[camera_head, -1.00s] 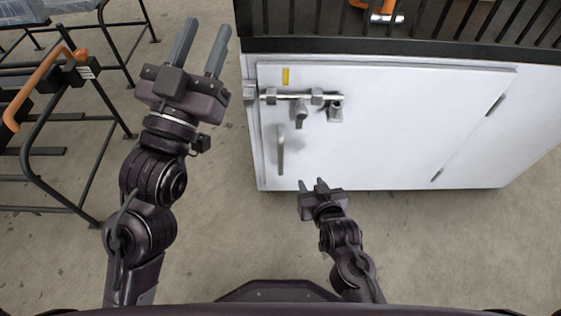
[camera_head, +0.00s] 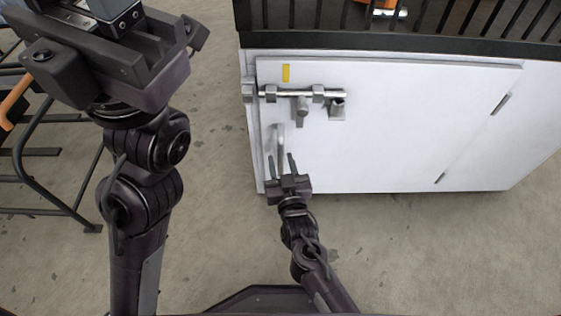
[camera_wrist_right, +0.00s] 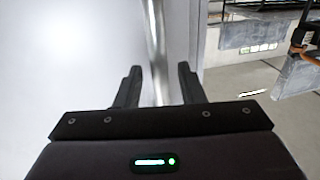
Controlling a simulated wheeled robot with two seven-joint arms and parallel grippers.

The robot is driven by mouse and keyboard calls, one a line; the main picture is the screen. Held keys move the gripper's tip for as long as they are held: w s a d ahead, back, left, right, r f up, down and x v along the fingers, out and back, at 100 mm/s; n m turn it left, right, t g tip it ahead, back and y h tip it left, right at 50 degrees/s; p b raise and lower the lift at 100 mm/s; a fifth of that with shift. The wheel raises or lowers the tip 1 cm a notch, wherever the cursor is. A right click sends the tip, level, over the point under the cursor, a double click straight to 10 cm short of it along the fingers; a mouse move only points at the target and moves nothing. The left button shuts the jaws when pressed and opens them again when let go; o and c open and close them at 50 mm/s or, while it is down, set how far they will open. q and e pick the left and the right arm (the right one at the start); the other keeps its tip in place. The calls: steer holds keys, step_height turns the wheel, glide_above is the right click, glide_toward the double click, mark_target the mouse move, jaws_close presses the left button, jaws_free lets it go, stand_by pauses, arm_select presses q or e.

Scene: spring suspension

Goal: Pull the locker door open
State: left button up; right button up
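The white locker door (camera_head: 390,125) looks closed in its frame. A vertical metal handle (camera_head: 279,138) is near its left edge. A sliding bolt (camera_head: 300,93) runs across the top left, its knob hanging down; I cannot tell whether it is engaged. My right gripper (camera_head: 281,164) is open at the lower end of the handle. In the right wrist view the handle (camera_wrist_right: 157,45) passes between or just beyond its parted fingers (camera_wrist_right: 157,85); contact is not clear. My left gripper (camera_head: 112,15) is raised close to the camera at the upper left, its fingertips cut off.
A dark slatted rack (camera_head: 450,25) sits on the locker top, with an orange-handled item (camera_head: 384,10) there. A dark metal frame (camera_head: 50,190) with orange parts stands at the left. Open concrete floor (camera_head: 215,215) lies in front of the locker.

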steer(key=shift+w+a, duration=0.15)
steer(key=shift+w, duration=0.65)
jaws_close()
